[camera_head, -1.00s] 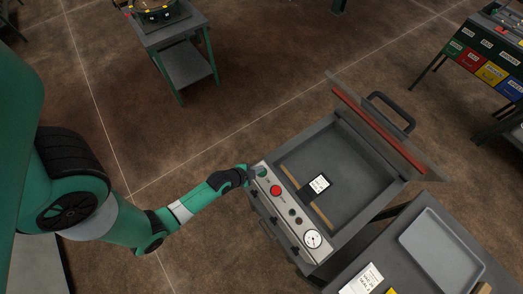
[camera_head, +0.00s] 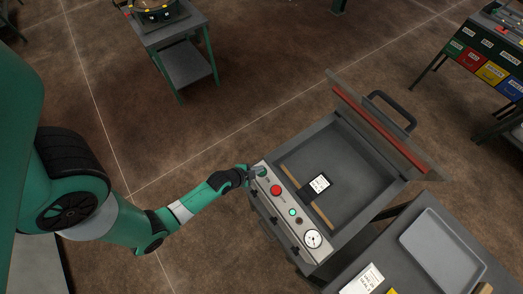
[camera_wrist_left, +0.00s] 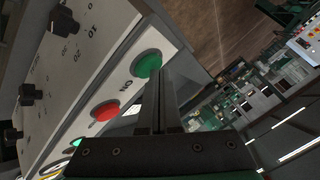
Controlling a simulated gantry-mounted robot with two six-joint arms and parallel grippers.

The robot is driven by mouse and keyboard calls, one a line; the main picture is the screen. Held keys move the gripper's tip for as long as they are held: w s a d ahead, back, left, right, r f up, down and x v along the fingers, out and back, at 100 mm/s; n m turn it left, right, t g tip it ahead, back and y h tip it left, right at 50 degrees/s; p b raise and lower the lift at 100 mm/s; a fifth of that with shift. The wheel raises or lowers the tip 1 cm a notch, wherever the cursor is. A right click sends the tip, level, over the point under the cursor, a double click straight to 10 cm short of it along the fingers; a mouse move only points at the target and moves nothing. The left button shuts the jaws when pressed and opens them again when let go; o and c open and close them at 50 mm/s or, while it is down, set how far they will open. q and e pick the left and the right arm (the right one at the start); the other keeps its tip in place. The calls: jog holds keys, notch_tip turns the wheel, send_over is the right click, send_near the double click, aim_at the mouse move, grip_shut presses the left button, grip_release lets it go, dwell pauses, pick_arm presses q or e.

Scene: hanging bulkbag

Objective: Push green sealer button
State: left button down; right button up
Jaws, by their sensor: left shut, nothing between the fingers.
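The sealer (camera_head: 350,185) stands with its lid raised. The green button (camera_head: 263,173) is at the far left end of its light control panel, beside the red button (camera_head: 276,190). My left gripper (camera_head: 255,171) is shut and empty, with its tips right at the green button. In the left wrist view, the shut fingers (camera_wrist_left: 159,90) reach up to the lower right edge of the green button (camera_wrist_left: 148,64); I cannot tell whether they touch it. A small green lamp (camera_head: 292,212) on the panel is lit. My right gripper is not in view.
A dial gauge (camera_head: 313,239) and black knobs sit on the panel. A dark pouch with a white label (camera_head: 319,184) lies in the sealer. A side table with a grey tray (camera_head: 442,250) stands at lower right. Floor left of the sealer is clear.

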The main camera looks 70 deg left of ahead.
pick_arm(q)
jog(key=shift+f, duration=0.3)
jog(key=shift+r, duration=0.1)
jog(key=shift+r+p, duration=0.35)
jog(key=shift+p, duration=0.05)
notch_tip(320, 180, up, 6)
jog(key=p, duration=0.6)
jog(key=shift+r, duration=0.15)
